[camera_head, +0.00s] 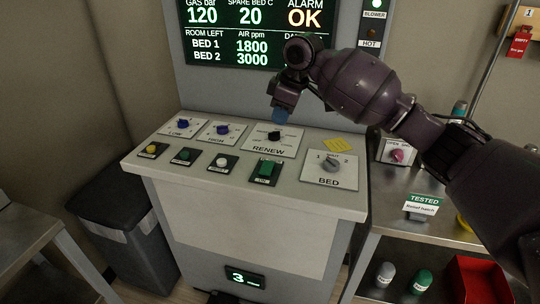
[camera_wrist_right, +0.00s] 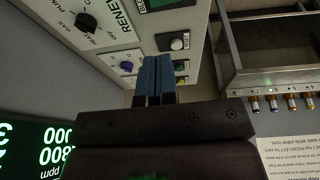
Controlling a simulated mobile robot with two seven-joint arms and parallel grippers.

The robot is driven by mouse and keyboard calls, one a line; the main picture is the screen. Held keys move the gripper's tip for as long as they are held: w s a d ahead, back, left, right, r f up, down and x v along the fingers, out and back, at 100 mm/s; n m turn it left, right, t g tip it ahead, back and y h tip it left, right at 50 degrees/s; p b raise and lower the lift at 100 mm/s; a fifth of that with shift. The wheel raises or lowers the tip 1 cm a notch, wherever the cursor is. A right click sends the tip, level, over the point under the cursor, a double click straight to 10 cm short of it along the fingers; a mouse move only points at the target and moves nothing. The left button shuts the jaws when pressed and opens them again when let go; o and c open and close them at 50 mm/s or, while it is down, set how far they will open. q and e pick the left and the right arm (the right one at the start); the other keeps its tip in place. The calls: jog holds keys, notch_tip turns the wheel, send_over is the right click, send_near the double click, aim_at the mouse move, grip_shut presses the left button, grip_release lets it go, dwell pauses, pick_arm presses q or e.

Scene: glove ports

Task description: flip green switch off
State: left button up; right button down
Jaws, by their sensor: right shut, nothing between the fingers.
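Part of a green switch also shows at the top edge of the right wrist view (camera_wrist_right: 164,4). My right gripper (camera_head: 281,115) is shut and empty, its blue fingertips pointing down above the RENEW plate, apart from the switch. The fingers also show in the right wrist view (camera_wrist_right: 155,72). My left gripper is not in view.
Yellow (camera_head: 152,149), small green (camera_head: 184,156) and white (camera_head: 222,162) buttons sit left of the switch. The BED dial (camera_head: 331,163) sits right of it, with a yellow note (camera_head: 338,145) behind. A lit display (camera_head: 255,30) rises at the back.

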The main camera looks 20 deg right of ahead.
aim_at(268, 163)
jog(key=x, duration=0.4)
jog(key=b+x, duration=0.1)
jog(key=x, duration=0.4)
jog(key=d+x, duration=0.1)
jog(key=x, duration=0.3)
jog(key=shift+s+f+b, duration=0.1)
jog(key=shift+f+b, duration=0.25)
jog(key=shift+f, duration=0.2)
jog(key=shift+f+p, duration=0.1)
jog(key=shift+p, duration=0.25)
jog(key=shift+d+f, duration=0.1)
jog(key=shift+f, duration=0.05)
